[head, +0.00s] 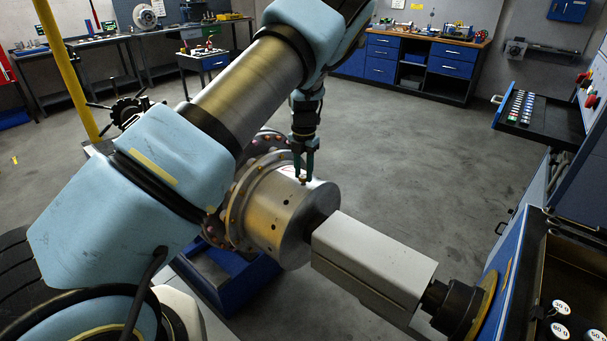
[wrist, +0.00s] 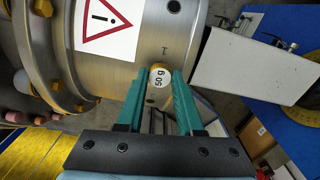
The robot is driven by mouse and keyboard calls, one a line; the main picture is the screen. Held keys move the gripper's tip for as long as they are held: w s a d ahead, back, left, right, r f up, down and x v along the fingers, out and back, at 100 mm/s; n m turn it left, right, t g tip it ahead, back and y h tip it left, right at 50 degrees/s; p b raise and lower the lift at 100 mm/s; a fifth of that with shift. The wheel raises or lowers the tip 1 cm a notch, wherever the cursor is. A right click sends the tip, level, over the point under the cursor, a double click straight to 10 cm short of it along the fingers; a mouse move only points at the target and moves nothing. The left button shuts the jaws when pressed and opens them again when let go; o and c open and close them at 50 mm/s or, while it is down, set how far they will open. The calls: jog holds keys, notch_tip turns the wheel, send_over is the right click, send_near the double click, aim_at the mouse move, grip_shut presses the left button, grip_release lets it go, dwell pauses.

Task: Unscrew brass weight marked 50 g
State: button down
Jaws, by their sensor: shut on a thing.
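The brass weight marked 50 g (wrist: 160,75) sits on the curved side of the steel rotor (wrist: 140,45), its white label facing the wrist camera. My gripper (wrist: 163,85) has its two green fingers on either side of the weight and is shut on it. In the head view my gripper (head: 303,177) points straight down onto the top of the rotor (head: 285,212), and the brass weight (head: 303,180) shows small between the fingertips. How far the weight is seated in the rotor cannot be told.
A grey housing (head: 372,262) and dark shaft extend right of the rotor. A flange with bolts (wrist: 40,50) and a warning label (wrist: 100,20) lie left of the weight. More labelled weights (head: 560,330) lie in a case at bottom right. An open drawer (head: 540,118) stands at right.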

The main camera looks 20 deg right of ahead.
jog(key=shift+r, duration=0.55)
jog(key=shift+r, duration=2.45)
